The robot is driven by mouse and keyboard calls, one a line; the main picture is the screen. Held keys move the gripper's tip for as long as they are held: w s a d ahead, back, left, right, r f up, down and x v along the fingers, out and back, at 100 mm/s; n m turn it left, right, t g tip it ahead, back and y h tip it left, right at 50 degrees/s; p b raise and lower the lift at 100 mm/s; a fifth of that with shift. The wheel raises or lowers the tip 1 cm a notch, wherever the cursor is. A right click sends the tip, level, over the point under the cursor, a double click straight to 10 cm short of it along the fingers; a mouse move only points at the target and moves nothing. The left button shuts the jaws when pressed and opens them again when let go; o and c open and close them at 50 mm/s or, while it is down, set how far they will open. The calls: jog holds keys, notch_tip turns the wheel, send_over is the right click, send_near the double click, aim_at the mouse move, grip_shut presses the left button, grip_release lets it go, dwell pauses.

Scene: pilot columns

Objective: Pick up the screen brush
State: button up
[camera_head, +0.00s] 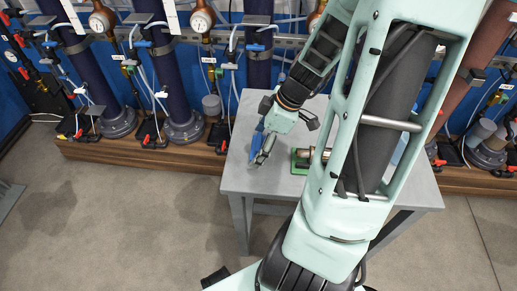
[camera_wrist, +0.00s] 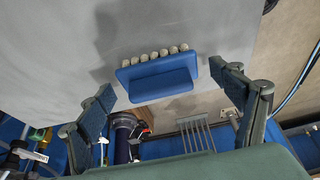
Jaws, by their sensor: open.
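The screen brush appears to be the blue block with a row of pale tufts (camera_wrist: 158,75) on the grey table (camera_wrist: 200,25), in the wrist view. My gripper (camera_wrist: 172,98) is open, with one finger on each side of the blue block in that picture. The block looks apart from both fingers, and I cannot tell the height gap. In the head view my gripper (camera_head: 260,158) points down over the left part of the table (camera_head: 240,181). A bit of blue shows beside the fingers there, but I cannot tell whether it is the brush or a finger pad.
A green-based item with a metal cylinder (camera_head: 300,160) stands on the table right of my gripper, partly behind my arm. Dark columns (camera_head: 170,70) with valves and hoses stand on a wooden plinth (camera_head: 130,153) behind. A grey tined thing (camera_wrist: 195,133) shows low in the wrist view.

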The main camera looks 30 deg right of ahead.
jog(key=shift+c, duration=0.3)
jog(key=c, duration=1.2)
jog(key=shift+r, duration=0.2)
jog(key=shift+c, duration=0.2)
